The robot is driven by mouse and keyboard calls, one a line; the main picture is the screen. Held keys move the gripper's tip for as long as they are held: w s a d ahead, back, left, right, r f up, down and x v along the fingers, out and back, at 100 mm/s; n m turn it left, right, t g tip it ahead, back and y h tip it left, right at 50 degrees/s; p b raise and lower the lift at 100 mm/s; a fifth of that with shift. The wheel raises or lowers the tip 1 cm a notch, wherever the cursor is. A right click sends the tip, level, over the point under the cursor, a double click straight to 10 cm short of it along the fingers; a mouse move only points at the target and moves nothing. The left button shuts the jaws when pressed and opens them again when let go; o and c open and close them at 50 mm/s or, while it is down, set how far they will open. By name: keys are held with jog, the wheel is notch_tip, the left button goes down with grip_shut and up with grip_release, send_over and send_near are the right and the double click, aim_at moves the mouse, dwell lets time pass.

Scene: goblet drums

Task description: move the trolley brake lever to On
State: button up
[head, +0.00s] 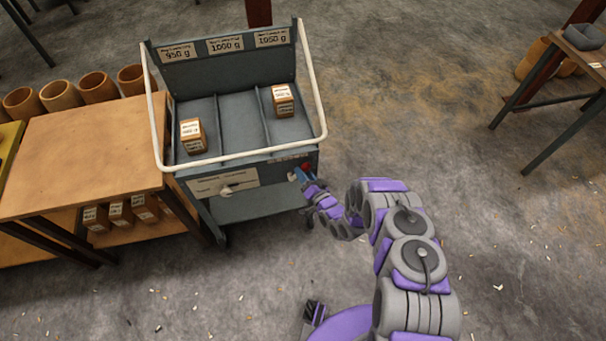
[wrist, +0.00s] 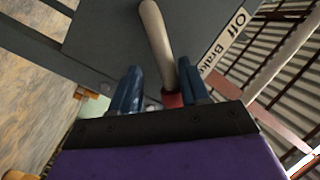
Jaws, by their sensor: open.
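The brake lever (wrist: 157,35) has a pale rounded handle with a red base, on the trolley's dark grey panel. In the wrist view it rises between my gripper's (wrist: 160,88) two blue fingers, nearer the right one. The fingers are apart; contact with the lever is not clear. A white label (wrist: 226,38) beside it reads "Off" and "Brake"; no "On" wording is visible. In the head view my gripper (head: 300,175) is at the right end of the trolley's (head: 240,205) front, by a small red part (head: 306,166).
Another pale handle (head: 238,187) sits on a labelled plate on the trolley front. The tray holds two small labelled boxes (head: 192,136) (head: 283,100) behind a white rail.

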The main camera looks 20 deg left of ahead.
jog(key=shift+w+d+r, duration=0.3)
jog(key=shift+w+r, duration=0.15)
jog(key=shift+w, duration=0.05)
jog(key=p+v, duration=0.2)
jog(key=v, duration=1.6)
jog(key=shift+s+a+f, duration=0.35)
jog(key=shift+f, duration=0.05)
jog(key=shift+a, duration=0.15)
jog(key=shift+a+f, duration=0.1)
jog(key=shift+a, duration=0.15)
